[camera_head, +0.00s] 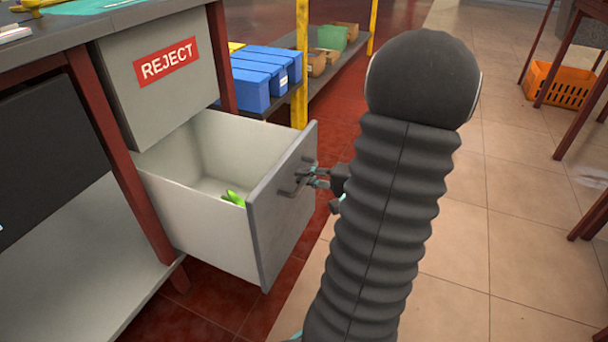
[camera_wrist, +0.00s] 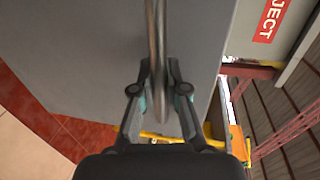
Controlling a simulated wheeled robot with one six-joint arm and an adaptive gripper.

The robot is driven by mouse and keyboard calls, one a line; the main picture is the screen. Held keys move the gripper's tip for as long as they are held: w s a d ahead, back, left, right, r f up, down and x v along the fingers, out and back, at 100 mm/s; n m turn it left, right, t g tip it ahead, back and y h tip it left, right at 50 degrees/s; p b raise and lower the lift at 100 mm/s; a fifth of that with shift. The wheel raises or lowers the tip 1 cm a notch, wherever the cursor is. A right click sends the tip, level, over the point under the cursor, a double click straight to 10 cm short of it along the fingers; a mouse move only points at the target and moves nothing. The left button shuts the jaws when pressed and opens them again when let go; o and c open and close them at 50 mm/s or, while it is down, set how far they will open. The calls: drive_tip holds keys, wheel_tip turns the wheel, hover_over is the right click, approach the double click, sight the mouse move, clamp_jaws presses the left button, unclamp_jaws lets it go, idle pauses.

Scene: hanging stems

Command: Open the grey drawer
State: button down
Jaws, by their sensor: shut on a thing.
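The grey drawer (camera_head: 283,213) is pulled well out from under the bench in the head view, and its inside shows. A bright green object (camera_head: 234,198) lies inside it. The drawer's bar handle (camera_head: 296,178) is on its front face. My gripper (camera_head: 314,176) is at the handle, with its fingers on either side of the bar. In the wrist view my gripper (camera_wrist: 160,88) is shut on the handle (camera_wrist: 156,45), which runs between the fingertips. The drawer front (camera_wrist: 85,50) fills much of that view.
A grey box with a REJECT label (camera_head: 165,63) is above the drawer. A red bench leg (camera_head: 122,165) stands left of it. Blue bins (camera_head: 255,85) sit on a shelf behind, near a yellow post (camera_head: 301,65). An orange crate (camera_head: 560,84) is far right.

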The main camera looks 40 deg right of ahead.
drive_tip(key=c, duration=1.2)
unclamp_jaws()
drive_tip(key=shift+s+d, duration=0.1)
drive_tip(key=v, duration=1.1)
drive_tip(key=shift+s+d+r, duration=0.1)
drive_tip(key=shift+s+d, duration=0.05)
drive_tip(key=shift+s, duration=0.2)
drive_tip(key=w+a+r+n+g+p, duration=0.1)
drive_tip(key=a+r+n+g+p, duration=0.15)
drive_tip(key=a, duration=0.45)
drive_tip(key=w+a+r+n+g+p, duration=0.1)
drive_tip(key=a+n+g, duration=0.1)
drive_tip(key=a+g, duration=0.35)
drive_tip(key=w+a+r+n+g+p, duration=0.1)
drive_tip(key=a+r+n+g, duration=0.1)
drive_tip(key=a, duration=0.6)
drive_tip(key=s+a+r+n+h+p, duration=0.1)
drive_tip(key=a+r+n+h+p, duration=0.1)
drive_tip(key=a+r, duration=0.1)
drive_tip(key=s+a+r+n+t+h+p, duration=0.1)
drive_tip(key=a+r+n+h+p, duration=0.1)
drive_tip(key=a+r, duration=0.2)
drive_tip(key=s+a+r+n+h+p, duration=0.2)
drive_tip(key=a+r, duration=0.2)
drive_tip(key=shift+s+a+r+n+h, duration=0.1)
drive_tip(key=shift+a+r+n+h, duration=0.15)
drive_tip(key=shift+a+h, duration=0.05)
